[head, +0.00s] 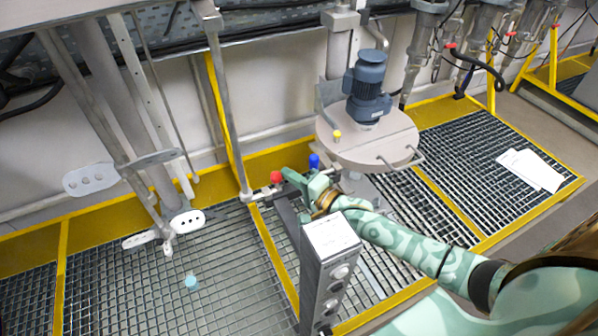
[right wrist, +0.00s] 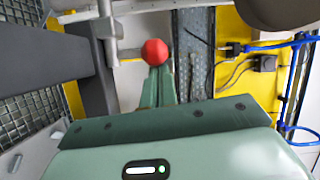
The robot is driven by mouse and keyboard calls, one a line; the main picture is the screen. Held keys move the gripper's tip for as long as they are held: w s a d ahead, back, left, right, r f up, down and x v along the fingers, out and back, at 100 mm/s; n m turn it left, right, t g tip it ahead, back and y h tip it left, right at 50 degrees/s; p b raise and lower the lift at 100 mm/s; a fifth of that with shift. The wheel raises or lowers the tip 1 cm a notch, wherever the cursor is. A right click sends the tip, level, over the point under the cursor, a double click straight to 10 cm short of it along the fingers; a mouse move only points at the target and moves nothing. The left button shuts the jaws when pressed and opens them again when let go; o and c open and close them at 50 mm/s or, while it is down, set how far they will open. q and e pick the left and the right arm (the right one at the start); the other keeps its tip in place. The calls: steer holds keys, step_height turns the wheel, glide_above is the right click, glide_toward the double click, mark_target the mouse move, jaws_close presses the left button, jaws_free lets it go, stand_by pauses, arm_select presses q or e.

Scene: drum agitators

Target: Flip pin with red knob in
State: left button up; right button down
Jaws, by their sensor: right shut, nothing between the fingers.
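The red knob (head: 276,177) sits on a grey pin bracket by the vertical post, left of the drum lid. It also shows in the right wrist view (right wrist: 154,52), round and bright, right at the fingertips. My right gripper (head: 286,174) reaches in from the right with its green fingers just beside the knob. In the right wrist view the fingers (right wrist: 157,76) are together, with nothing held between them. The knob overlaps their tips there; whether they touch it I cannot tell. The pin itself is mostly hidden. My left gripper is out of view.
A blue knob (head: 314,160) is close behind my right gripper. The round drum lid (head: 365,142) with a blue motor (head: 368,85) stands beyond it. A grey control box (head: 325,270) with a white label stands just below my forearm. Papers (head: 530,170) lie at right.

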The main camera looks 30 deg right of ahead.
steer(key=shift+a, duration=0.65)
steer(key=shift+f, duration=0.1)
